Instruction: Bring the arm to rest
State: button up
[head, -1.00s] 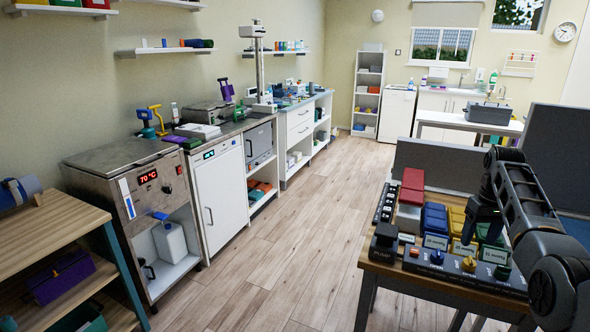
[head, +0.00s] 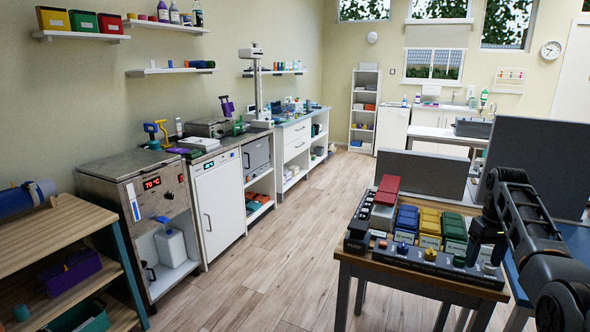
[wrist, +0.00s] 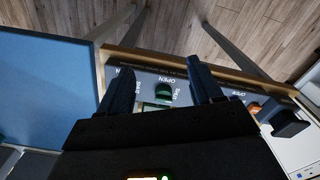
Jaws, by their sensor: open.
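My gripper (wrist: 164,90) is open in the wrist view, its two dark fingers apart with nothing between them. Below and between the fingers shows a green knob (wrist: 164,92) on the dark control panel, with "OPEN" lettering beside it. In the head view my arm reaches in from the right edge, and my gripper (head: 481,250) points down over the right part of the panel (head: 425,262) on the wooden table. Whether the fingers touch the panel I cannot tell; the fingertips are hard to make out in the head view.
Blue (head: 405,222), yellow (head: 429,227) and green (head: 454,232) bins and a red box (head: 387,190) stand behind the panel. Grey partitions (head: 425,173) rise behind the table. A blue padded surface (wrist: 45,85) lies beside the table. The wooden floor (head: 290,225) to the left is clear.

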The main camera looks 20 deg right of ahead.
jog(key=a+f+n+t+h, duration=0.1)
jog(key=a+f+t+h, duration=0.15)
jog(key=a+f, duration=1.55)
jog(key=s+a+f+n+t, duration=0.1)
jog(key=s+a+f+t, duration=0.15)
jog(key=s+a, duration=0.35)
jog(key=s+a+f+n+t, duration=0.1)
jog(key=s+a+f, duration=0.3)
jog(key=a, duration=0.5)
jog(key=s+a+r+t, duration=0.2)
jog(key=s+a+r, duration=0.25)
jog(key=s, duration=0.25)
jog(key=s+a+r+t, duration=0.2)
jog(key=s+a+r, duration=0.2)
jog(key=s+a, duration=0.25)
jog(key=s+a+r+n+t+y, duration=0.1)
jog(key=s+a+r+t, duration=0.1)
jog(key=s+r, duration=0.4)
jog(key=s+a+r+n+t+y, duration=0.1)
jog(key=s+r, duration=0.5)
jog(key=r, duration=0.9)
jog(key=shift+s+a+r+t+y, duration=0.2)
jog(key=shift+s+a+t+y, duration=0.2)
jog(key=shift+a+t, duration=0.45)
jog(key=shift+d, duration=0.15)
